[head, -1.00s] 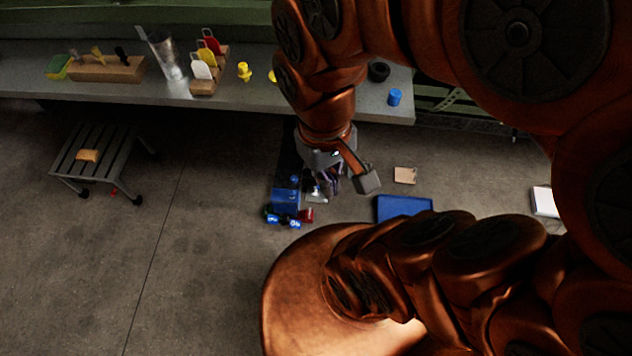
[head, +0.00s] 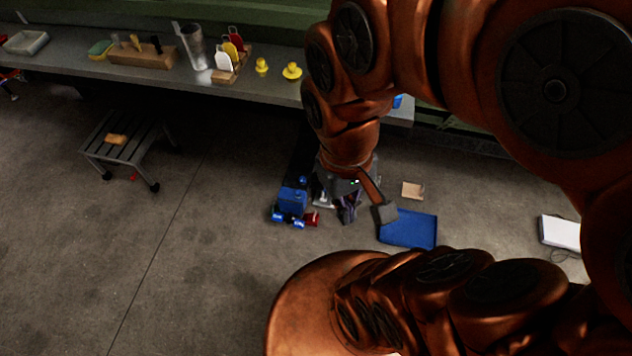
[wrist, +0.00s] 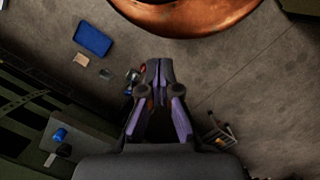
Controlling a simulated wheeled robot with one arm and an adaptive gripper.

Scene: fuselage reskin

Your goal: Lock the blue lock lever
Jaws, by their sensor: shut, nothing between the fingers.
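I cannot make out a blue lock lever for certain. A blue box (head: 293,201) stands on the floor, left of my gripper, in the head view. Small blue pieces (head: 298,224) and a red piece (head: 312,219) lie in front of it; they are too small to identify. My gripper (head: 347,212) points down, apart from the blue box and to its right. In the wrist view my gripper (wrist: 158,66) has its fingers together with nothing held. Small blue and red things show just left of the fingers there, partly hidden.
A blue tray (head: 408,230) and a small tan square (head: 413,190) lie on the floor to the right. A long grey bench (head: 150,82) runs along the back, holding racks and yellow pieces. A slatted stool (head: 122,150) stands left. The floor between is clear.

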